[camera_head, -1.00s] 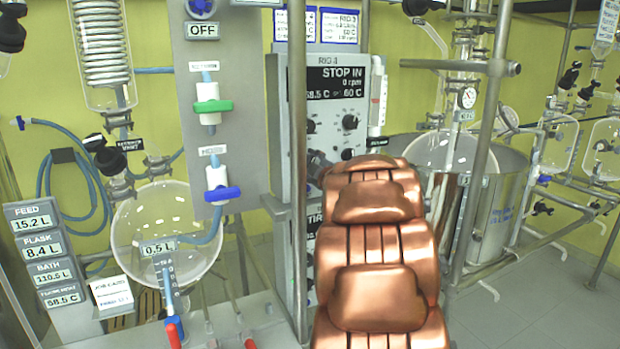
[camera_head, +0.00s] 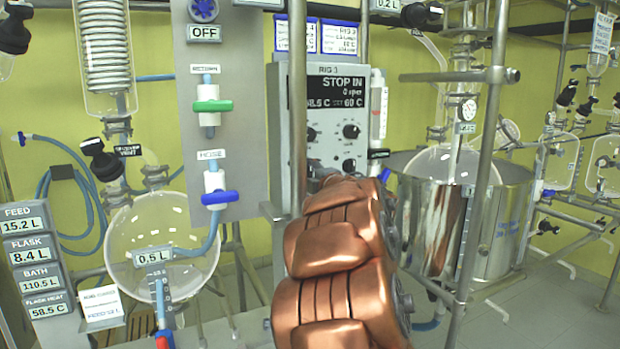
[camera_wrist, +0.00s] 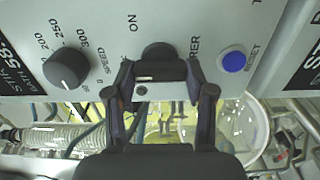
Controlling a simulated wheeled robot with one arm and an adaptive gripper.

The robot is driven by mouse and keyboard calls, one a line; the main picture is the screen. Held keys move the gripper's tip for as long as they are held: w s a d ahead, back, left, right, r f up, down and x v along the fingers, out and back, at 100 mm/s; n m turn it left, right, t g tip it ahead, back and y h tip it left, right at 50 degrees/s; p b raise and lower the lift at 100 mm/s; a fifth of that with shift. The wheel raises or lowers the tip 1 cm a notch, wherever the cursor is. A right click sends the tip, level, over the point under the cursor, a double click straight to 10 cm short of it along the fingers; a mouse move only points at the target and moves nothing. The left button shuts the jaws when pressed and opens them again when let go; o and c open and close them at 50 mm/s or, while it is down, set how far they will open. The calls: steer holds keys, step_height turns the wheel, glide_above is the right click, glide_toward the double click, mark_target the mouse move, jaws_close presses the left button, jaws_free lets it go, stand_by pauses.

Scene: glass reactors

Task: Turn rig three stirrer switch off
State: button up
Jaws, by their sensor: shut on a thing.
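My gripper (camera_wrist: 160,72) is shut on this switch, one finger on each side. The switch's exact pointing is hard to tell behind the fingers. In the head view my copper-coloured arm hides the gripper and the switch.
A black speed knob (camera_wrist: 68,70) lies left of the switch and a blue reset button (camera_wrist: 233,61) right of it. A steel bath (camera_head: 425,225) stands right of my arm.

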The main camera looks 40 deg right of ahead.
steer(key=shift+f, duration=0.1)
steer(key=o, duration=1.2)
steer(key=shift+c, duration=0.2)
steer(key=v, duration=1.2)
